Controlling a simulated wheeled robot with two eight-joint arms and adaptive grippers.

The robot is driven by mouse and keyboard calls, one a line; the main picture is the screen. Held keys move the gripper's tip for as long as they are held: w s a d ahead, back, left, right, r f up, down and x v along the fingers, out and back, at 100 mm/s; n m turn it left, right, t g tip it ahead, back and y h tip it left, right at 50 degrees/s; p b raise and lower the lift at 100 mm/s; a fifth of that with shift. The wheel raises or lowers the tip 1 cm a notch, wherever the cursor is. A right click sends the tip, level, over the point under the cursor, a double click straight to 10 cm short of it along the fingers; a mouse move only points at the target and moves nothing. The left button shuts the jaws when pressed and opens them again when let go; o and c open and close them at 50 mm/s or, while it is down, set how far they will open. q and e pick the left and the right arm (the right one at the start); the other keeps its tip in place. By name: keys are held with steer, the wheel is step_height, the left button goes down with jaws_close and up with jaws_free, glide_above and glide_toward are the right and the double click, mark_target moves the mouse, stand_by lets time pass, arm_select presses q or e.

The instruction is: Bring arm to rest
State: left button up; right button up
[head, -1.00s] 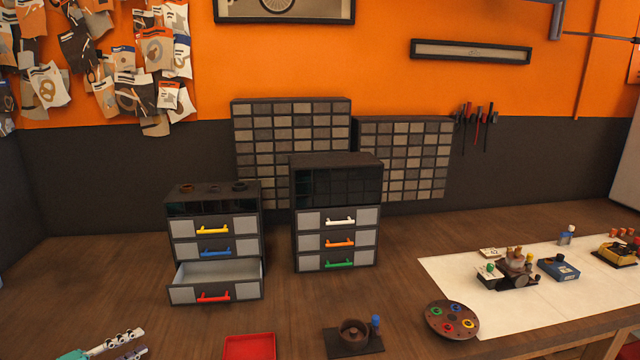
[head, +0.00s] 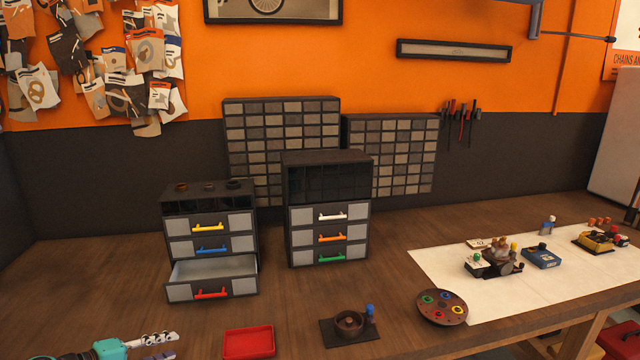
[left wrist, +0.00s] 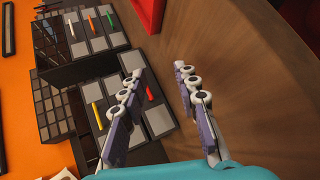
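My left gripper (head: 168,346) shows at the bottom left of the head view, with a teal body and pale jointed fingers. In the left wrist view its two fingers (left wrist: 160,84) are spread apart with nothing between them, so it is open and empty. It is in front of the left drawer cabinet (head: 165,235). That cabinet's bottom drawer (head: 214,268), with a red handle, stands pulled out and looks empty inside. The yellow-handled and blue-handled drawers above it are closed. My right gripper is in neither view.
A second drawer cabinet (head: 328,158) stands to the right, its three drawers closed. A red tray (head: 249,343), a dark square base with a cup (head: 348,325) and a round dish (head: 442,307) lie near the front. A white mat (head: 440,265) holds several parts.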

arm_select(q)
steer(key=d, duration=0.2)
steer(key=s+d+m+g, duration=0.1)
steer(key=d, duration=0.1)
steer(key=d+g, duration=0.1)
steer(key=d, duration=0.2)
steer(key=shift+s+d+r+m+y, duration=0.1)
steer(key=shift+s+m+y, duration=0.2)
steer(key=shift+s+y, duration=0.1)
steer(key=s+d+f+m+y, duration=0.1)
steer(key=s+d+m+y, duration=0.2)
steer(key=s+d+m, duration=0.2)
steer(key=s+d+f+m+g+y, duration=0.1)
steer(key=s+d+m+y, duration=0.2)
steer(key=s+d, duration=0.5)
steer(key=s+m, duration=0.1)
steer(key=s, duration=0.3)
steer(key=shift+s+d+f+m+y, duration=0.2)
steer(key=shift+d+f+m+y, duration=0.05)
steer(key=shift+f+m+y, duration=0.15)
